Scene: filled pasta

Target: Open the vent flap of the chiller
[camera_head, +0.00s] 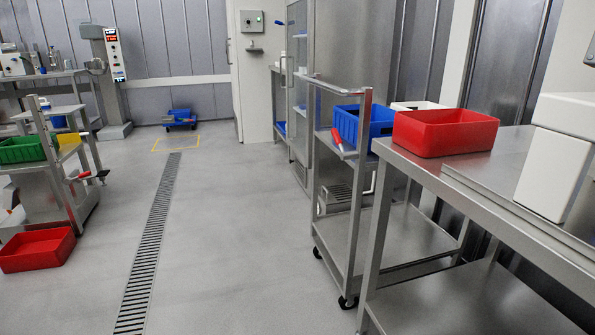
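A tall steel cabinet (334,45) stands behind the steel trolley right of centre and may be the chiller. A glass-fronted door (296,55) shows at its left side. A slotted grille (341,193) shows low down behind the trolley. I cannot tell whether this is the vent flap or whether it opens. The trolley's posts and shelves hide part of the cabinet front. Neither of my grippers is in view.
The steel trolley (402,235) carries a blue crate (381,124). A red crate (445,133) stands on the right-hand steel table (405,163). A red bin (37,250) lies on the left floor. The floor is clear along the drain grate (150,240).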

